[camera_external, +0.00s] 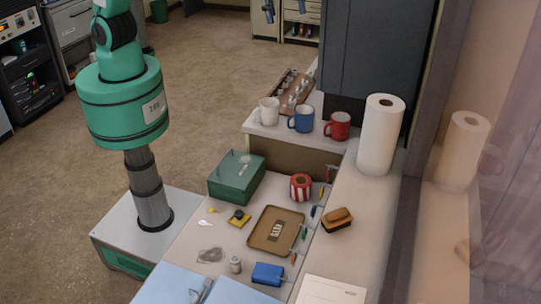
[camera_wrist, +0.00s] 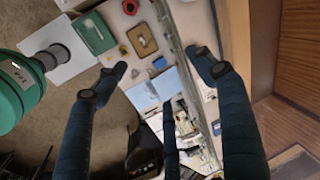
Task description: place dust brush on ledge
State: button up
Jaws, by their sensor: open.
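The dust brush (camera_external: 337,220), with a tan wooden back and a dark underside, lies in the external view right of the tray. It appears to rest near the left edge of the raised pale ledge (camera_external: 365,205). The ledge runs along the right side of the desk. I cannot pick out the brush in the wrist view.
A paper towel roll (camera_external: 380,135) stands on the ledge behind the brush. Mugs (camera_external: 301,119) stand on the rear shelf. A brown tray (camera_external: 265,243), a green box (camera_external: 237,178) and a red-striped can (camera_external: 301,187) sit on the lower desk. Small coloured tools line the ledge's edge.

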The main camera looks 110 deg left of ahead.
jog(key=s+a+r+n+t, duration=0.1)
jog(key=s+a+n, duration=0.2)
jog(key=s, duration=0.6)
jog(key=s+a+r+n, duration=0.1)
jog(key=s+a+n, duration=0.25)
jog(key=s, duration=0.55)
jog(key=s+a+r+n+t, duration=0.1)
jog(key=s+a+n, duration=0.25)
jog(key=s, duration=0.65)
jog(key=s+a+f+n+t, duration=0.1)
jog(key=s+f+n, duration=0.3)
jog(key=s, duration=0.5)
jog(key=shift+s+a+f, duration=0.35)
jog(key=shift+f, duration=0.05)
notch_tip(320, 180, down, 16)
jog(key=b, duration=1.6)
